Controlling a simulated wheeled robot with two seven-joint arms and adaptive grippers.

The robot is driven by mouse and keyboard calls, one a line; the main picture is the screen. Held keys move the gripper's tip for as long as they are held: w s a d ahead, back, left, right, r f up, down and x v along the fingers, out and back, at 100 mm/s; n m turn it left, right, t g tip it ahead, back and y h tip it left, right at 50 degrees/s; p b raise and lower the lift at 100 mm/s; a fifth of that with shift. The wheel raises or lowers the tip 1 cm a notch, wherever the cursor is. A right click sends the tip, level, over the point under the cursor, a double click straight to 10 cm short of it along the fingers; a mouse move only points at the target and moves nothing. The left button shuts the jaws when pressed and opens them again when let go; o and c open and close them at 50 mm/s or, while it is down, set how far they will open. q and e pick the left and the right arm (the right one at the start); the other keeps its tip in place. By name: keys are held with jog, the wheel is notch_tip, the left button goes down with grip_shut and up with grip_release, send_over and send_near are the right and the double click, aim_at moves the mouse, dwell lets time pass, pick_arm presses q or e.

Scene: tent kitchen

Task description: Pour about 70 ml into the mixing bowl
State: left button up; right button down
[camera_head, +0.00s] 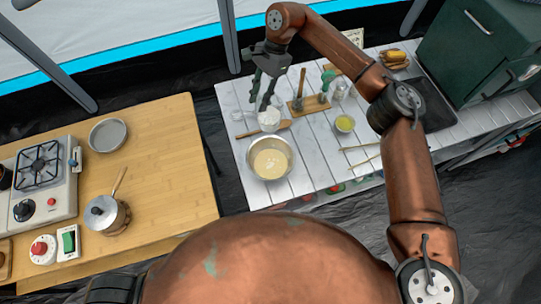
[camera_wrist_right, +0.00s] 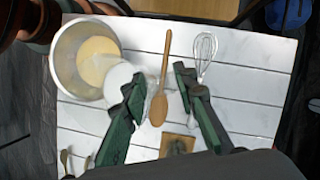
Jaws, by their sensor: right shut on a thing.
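The mixing bowl (camera_head: 285,175) is a metal bowl on the white slatted table, with pale yellow batter in it. It also shows at the upper left of the right wrist view (camera_wrist_right: 60,62). My right gripper (camera_head: 263,105) is above the table beyond the bowl. In the right wrist view (camera_wrist_right: 158,85) its fingers stand apart around the faint handle side of a clear jug. The jug (camera_wrist_right: 118,80) has white contents and overlaps the bowl's edge there. In the head view the jug (camera_head: 268,118) appears just below the fingertips. My left gripper is out of view.
A wooden spoon (camera_head: 285,125) lies beside the bowl; a whisk (camera_wrist_right: 204,48) lies near it. A wooden stand (camera_head: 310,104) with utensils and a small yellow-filled bowl (camera_head: 345,124) stand right. The left table holds a stove (camera_head: 60,195), a pan (camera_head: 108,134) and a lidded pot (camera_head: 105,214).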

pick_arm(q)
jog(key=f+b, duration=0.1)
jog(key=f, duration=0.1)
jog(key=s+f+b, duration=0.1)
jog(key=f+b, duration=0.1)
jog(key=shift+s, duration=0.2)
pick_arm(e)
jog(key=w+a+f+m, duration=0.2)
jog(key=a+f, duration=0.2)
jog(key=a, duration=0.2)
jog(key=shift+f+t+y, duration=0.3)
jog(key=shift+t, duration=0.1)
pick_arm(q)
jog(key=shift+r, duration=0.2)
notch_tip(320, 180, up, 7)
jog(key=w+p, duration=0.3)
jog(key=p, duration=0.4)
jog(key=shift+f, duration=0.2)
pick_arm(e)
jog(key=s+d+r+n+t+y, duration=0.1)
jog(key=s+d+r+t+y, duration=0.3)
jog(key=s+r+t, duration=0.3)
jog(key=shift+s+n+t+y, duration=0.2)
jog(key=shift+n+t+y, duration=0.1)
jog(key=shift+n+t, duration=0.1)
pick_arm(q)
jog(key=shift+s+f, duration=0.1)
pick_arm(e)
jog(key=shift+s+d, duration=0.1)
jog(key=shift+s, duration=0.05)
